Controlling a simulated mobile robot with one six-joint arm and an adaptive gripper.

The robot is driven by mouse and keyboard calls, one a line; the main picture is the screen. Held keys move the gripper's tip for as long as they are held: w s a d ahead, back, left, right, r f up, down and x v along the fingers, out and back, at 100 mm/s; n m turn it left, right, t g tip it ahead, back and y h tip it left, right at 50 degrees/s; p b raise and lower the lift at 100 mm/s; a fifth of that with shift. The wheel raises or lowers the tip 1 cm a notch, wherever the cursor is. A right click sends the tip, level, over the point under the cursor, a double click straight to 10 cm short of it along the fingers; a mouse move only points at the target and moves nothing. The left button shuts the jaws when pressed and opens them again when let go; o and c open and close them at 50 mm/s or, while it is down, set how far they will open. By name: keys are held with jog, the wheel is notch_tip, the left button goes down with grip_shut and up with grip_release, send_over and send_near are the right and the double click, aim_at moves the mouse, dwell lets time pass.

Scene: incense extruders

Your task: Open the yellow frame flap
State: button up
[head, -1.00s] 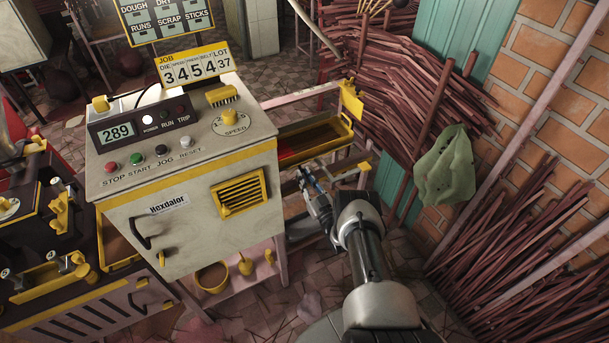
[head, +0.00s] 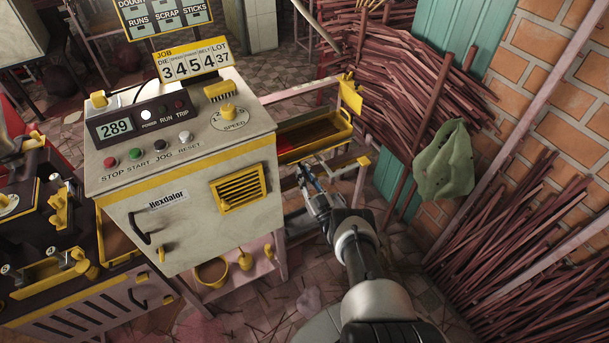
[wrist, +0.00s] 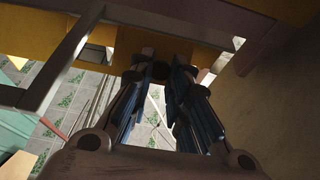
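Yellow parts sit on the pale rack right of the control cabinet: a yellow-edged tray (head: 318,150), a small yellow plate (head: 351,93) at the rack's upper right corner and a short yellow piece (head: 364,161) low on the right. I cannot tell which one is the frame flap. My gripper (head: 306,176) is just below the tray, beside the cabinet's right side. In the wrist view my gripper (wrist: 161,68) has its two fingers apart with nothing clearly held. A yellow surface (wrist: 205,60) lies beyond the fingertips; contact is unclear.
The cabinet (head: 190,215) stands close on the left, with a closed door and yellow vent. Rack rails (head: 300,185) run close around my gripper. Bundles of reddish sticks (head: 510,240) and a green cloth (head: 445,165) are on the right.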

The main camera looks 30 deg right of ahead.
jog(key=o, duration=0.5)
jog(key=v, duration=0.7)
jog(key=shift+s, duration=0.2)
jog(key=shift+f, duration=0.1)
jog(key=shift+c, duration=0.3)
